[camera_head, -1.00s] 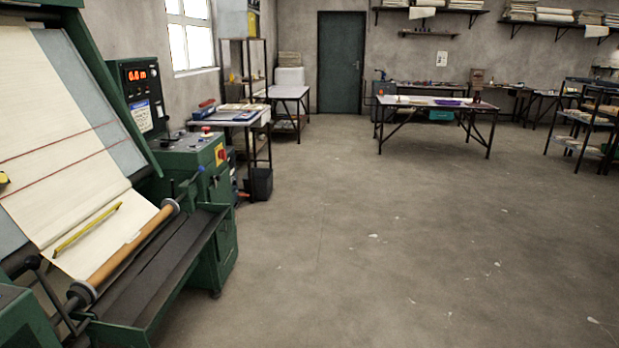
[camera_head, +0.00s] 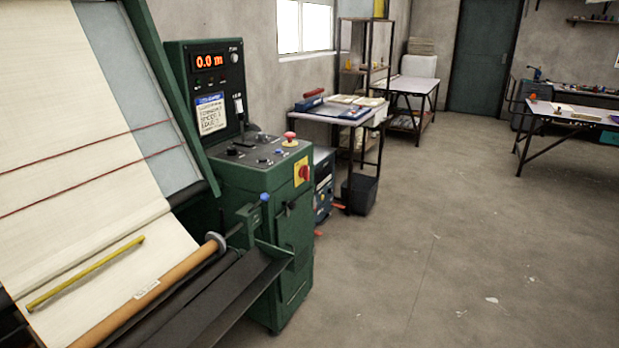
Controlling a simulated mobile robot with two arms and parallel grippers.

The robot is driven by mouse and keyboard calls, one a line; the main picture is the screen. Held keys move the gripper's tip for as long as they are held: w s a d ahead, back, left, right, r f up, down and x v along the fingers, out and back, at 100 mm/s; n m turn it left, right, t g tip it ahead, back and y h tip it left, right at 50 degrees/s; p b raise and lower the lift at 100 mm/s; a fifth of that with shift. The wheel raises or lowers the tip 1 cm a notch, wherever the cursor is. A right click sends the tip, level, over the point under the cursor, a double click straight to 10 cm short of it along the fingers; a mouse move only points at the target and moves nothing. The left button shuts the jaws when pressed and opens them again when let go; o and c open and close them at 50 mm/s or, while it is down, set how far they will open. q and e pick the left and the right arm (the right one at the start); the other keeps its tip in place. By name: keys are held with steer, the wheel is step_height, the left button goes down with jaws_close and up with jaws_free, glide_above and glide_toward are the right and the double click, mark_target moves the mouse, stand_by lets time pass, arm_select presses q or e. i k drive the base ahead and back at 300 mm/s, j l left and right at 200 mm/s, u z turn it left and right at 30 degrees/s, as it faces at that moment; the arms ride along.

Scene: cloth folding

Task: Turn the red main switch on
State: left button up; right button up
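The red main switch (camera_head: 304,172) is a red rotary knob on a yellow plate. It sits on the side of the green control cabinet (camera_head: 283,215), just right of the cloth machine. Its exact knob angle is too small to tell. A red mushroom button (camera_head: 290,137) stands on the cabinet's top panel above it. The display (camera_head: 210,61) on the upright panel is lit and reads 0.0 m. Neither of my grippers shows in the view.
Cream cloth (camera_head: 70,130) lies over the inclined machine board, with a yellow ruler (camera_head: 88,270) on it. A roller (camera_head: 150,290) and a dark trough (camera_head: 235,290) stick out in front of the cabinet. A black bin (camera_head: 359,194) stands behind.

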mark_target(304, 172)
steer(key=i+l, duration=0.55)
steer(key=i+l+z, duration=0.15)
steer(key=i+l, duration=0.35)
steer(key=i, duration=0.2)
steer(key=i+l, duration=0.5)
steer(key=i, duration=0.2)
steer(key=k+z, duration=0.05)
